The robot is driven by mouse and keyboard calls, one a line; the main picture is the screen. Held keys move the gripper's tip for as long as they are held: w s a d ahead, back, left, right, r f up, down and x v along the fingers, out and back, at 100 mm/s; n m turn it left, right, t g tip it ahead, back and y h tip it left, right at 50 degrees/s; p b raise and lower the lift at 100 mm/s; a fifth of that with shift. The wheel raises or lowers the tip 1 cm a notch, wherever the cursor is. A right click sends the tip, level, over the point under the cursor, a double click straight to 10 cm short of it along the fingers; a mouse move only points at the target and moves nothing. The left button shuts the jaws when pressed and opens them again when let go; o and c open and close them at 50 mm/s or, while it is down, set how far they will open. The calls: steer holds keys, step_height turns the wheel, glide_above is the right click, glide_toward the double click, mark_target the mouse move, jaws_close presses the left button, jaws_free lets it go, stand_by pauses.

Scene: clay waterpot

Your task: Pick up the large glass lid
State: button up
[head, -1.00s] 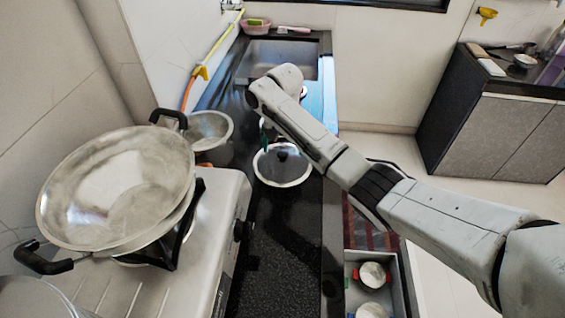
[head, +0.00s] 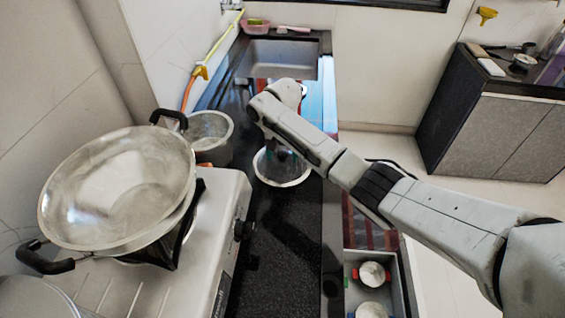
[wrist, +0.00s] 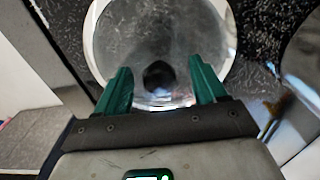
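The large glass lid (head: 283,177) lies on the dark countertop just right of the stove. It has a pale metal rim and clear glass, and my arm covers its upper part in the head view. In the wrist view the lid (wrist: 135,35) fills the upper middle, with its dark round knob (wrist: 159,76) near the rim edge closest to me. My gripper (wrist: 160,85) has its two green fingers apart, one on each side of the knob as seen from the wrist. I cannot tell whether the fingers are level with the knob or above it.
A steel pot (head: 208,130) stands left of the lid by the wall. A large steel wok (head: 115,190) sits on the stove (head: 205,235) to the left. An open drawer (head: 397,290) with bowls is at the lower right. The counter in front of the lid is clear.

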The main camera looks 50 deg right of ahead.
steer(key=shift+s+a+f, duration=0.2)
steer(key=shift+f, duration=0.25)
jaws_close()
steer(key=shift+r, duration=0.4)
step_height(320, 180, up, 2)
steer(key=shift+w+r, duration=0.15)
steer(key=shift+r, duration=0.05)
steer(key=s+d+r+p, duration=0.7)
steer(key=s+r, duration=0.3)
steer(key=s, duration=0.2)
steer(key=shift+d+r, duration=0.2)
